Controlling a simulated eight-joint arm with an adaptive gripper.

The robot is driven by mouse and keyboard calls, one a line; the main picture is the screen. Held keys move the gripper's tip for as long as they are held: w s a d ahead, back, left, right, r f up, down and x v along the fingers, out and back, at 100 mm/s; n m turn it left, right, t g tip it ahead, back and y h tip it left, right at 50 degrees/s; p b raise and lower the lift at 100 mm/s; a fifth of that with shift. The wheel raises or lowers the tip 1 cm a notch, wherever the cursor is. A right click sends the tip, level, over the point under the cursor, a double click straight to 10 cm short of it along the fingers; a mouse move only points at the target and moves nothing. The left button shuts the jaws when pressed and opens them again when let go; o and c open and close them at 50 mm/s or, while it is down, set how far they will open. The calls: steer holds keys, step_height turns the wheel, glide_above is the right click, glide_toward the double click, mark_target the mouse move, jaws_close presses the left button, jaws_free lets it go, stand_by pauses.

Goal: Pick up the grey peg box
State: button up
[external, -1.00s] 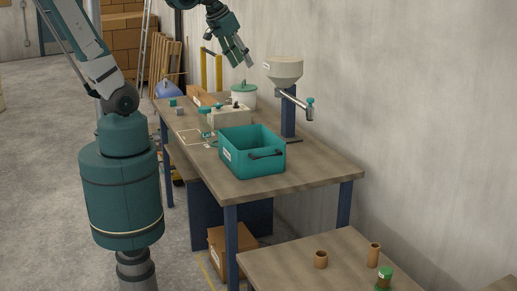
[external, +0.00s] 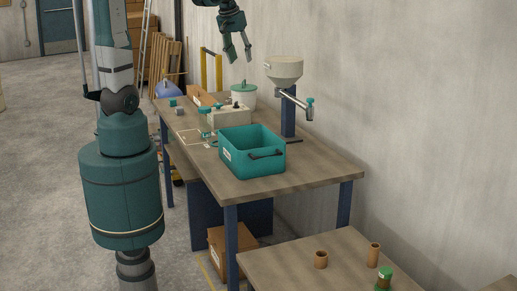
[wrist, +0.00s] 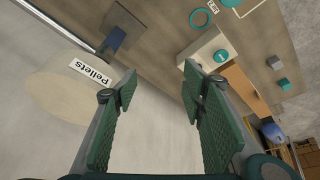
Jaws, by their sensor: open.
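A small grey block (external: 180,111), which looks like the grey peg box, sits near the far left edge of the wooden workbench (external: 312,180). The grey block also shows at the right of the wrist view (wrist: 283,85), beside a teal block (wrist: 277,62). My gripper (external: 238,56) hangs high above the back of the bench, fingers pointing down. It is open and empty, well apart from the grey block. In the wrist view my gripper (wrist: 160,72) shows two green ridged fingers with a wide gap between them.
A teal bin (external: 238,165) with a black handle stands at the bench front. Behind it are a beige box (external: 231,118), a white lidded pot (external: 243,98) and a funnel (external: 284,69) on a blue post. The funnel, labelled Pellets (wrist: 91,73), is close in the wrist view.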

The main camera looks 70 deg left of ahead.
steer(key=a+f+n+g, duration=0.1)
steer(key=a+f+n, duration=0.3)
steer(key=a, duration=1)
steer(key=n+g+h, duration=0.2)
steer(key=n, duration=0.3)
glide_above(179, 107)
steer(key=f, duration=1.5)
steer(key=d+f, duration=0.1)
steer(key=f, duration=0.7)
steer(key=shift+w+f, duration=0.1)
steer(key=shift+w, duration=0.25)
steer(key=shift+s+a+f+n, duration=0.3)
steer(key=shift+s, duration=0.05)
steer(key=shift+f, duration=1.3)
